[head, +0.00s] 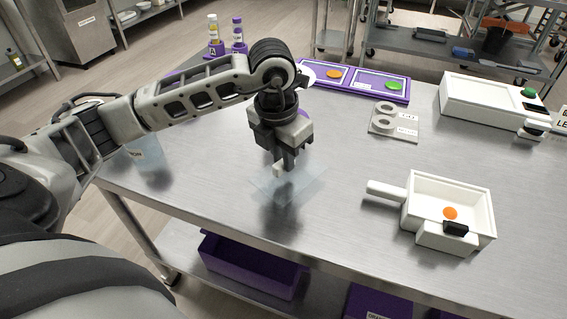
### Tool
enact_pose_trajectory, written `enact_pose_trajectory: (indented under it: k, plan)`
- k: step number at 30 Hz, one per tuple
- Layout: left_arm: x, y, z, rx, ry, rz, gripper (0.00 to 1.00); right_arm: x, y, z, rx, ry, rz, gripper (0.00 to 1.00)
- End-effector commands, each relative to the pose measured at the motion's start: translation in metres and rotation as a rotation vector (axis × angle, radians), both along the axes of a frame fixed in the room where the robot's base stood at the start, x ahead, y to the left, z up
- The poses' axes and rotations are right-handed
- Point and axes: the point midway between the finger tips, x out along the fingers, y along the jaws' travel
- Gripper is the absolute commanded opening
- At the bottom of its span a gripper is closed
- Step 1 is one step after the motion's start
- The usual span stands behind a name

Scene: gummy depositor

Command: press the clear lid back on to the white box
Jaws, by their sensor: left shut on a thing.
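My left gripper (284,170) points down over the middle of the table and is shut on the clear lid (308,187). The lid is a thin see-through sheet, held roughly flat and apart from the box. The white box (411,212) stands open to the right of the gripper. It has a handle on its left side, a black part at its front and an orange round piece inside. My right gripper is not in view.
A long white unit (480,98) with a green button stands at the back right. A purple tray (355,82) with orange and green discs lies at the back, near a plate with two rings (394,122). The steel table (340,235) is clear between lid and box.

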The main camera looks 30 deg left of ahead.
Motion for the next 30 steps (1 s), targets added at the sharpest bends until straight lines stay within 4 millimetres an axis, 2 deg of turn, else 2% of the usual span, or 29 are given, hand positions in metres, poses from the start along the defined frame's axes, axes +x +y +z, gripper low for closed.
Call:
enact_pose_trajectory:
  k: [1,9,12,18,24,30]
  plan:
    - [0.001,0.0,0.012,-0.001,-0.008,0.0,0.0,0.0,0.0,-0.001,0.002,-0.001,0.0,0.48]
    - [-0.044,-0.03,0.074,0.0,-0.01,-0.007,0.0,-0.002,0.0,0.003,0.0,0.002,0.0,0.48]
    - [-0.068,-0.045,0.082,0.0,-0.007,-0.01,0.0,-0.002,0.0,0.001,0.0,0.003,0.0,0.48]
    - [-0.1,-0.065,0.101,0.001,-0.005,-0.006,0.0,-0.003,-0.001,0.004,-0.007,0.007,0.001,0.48]
    - [-0.115,-0.075,0.107,0.0,-0.002,-0.002,0.0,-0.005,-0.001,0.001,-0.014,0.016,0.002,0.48]
    - [-0.118,-0.077,0.107,0.0,0.0,0.0,0.0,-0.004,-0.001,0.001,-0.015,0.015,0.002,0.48]
